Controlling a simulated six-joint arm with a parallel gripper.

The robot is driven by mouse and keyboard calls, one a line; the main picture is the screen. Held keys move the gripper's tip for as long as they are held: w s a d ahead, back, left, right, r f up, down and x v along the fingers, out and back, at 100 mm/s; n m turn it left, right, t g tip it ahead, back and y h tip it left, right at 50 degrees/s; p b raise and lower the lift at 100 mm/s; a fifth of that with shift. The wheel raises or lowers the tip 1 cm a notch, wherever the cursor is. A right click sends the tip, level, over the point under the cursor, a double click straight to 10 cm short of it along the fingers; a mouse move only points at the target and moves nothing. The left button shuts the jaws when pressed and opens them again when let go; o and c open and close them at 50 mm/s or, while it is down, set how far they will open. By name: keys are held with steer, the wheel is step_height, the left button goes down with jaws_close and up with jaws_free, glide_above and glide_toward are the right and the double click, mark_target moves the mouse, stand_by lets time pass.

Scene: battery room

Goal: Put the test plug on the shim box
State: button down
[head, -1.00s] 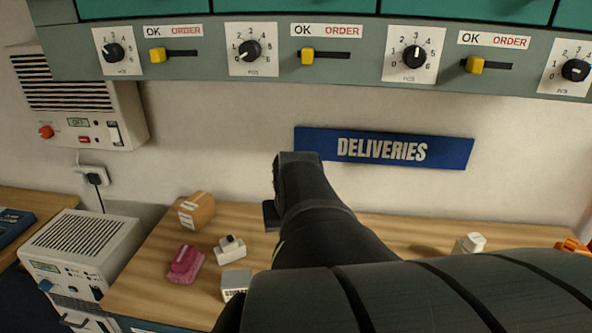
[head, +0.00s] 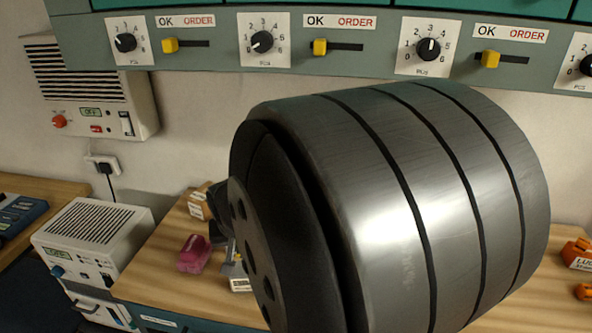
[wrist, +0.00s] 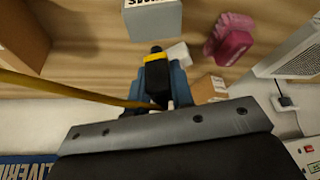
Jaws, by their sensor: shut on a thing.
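My gripper (wrist: 158,88) is shut on the test plug (wrist: 156,73), a black piece with a yellow band and a dark tip, gripped between blue-grey jaws. A yellow cable (wrist: 60,92) runs to the left from near the jaws. The shim box (wrist: 153,20), a grey block with a white label seen upside down, is just beyond the plug's tip in the wrist view. The plug looks apart from it. In the head view the shim box (head: 240,286) shows only in part, as my wrist hides most of it and the held plug.
A white item (wrist: 178,52) sits close beside the plug. A pink object (head: 194,254) and a cardboard box (head: 197,204) stand nearby. A white device (head: 92,235) is at the table's left. Orange items (head: 578,255) lie far right.

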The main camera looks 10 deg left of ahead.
steer(key=shift+f, duration=2.05)
steer(key=c, duration=1.3)
jaws_free()
steer(key=shift+f, duration=0.15)
steer(key=shift+o, duration=0.2)
steer(key=shift+s+r, duration=0.15)
steer(key=shift+r, duration=0.55)
steer(key=v, duration=1.1)
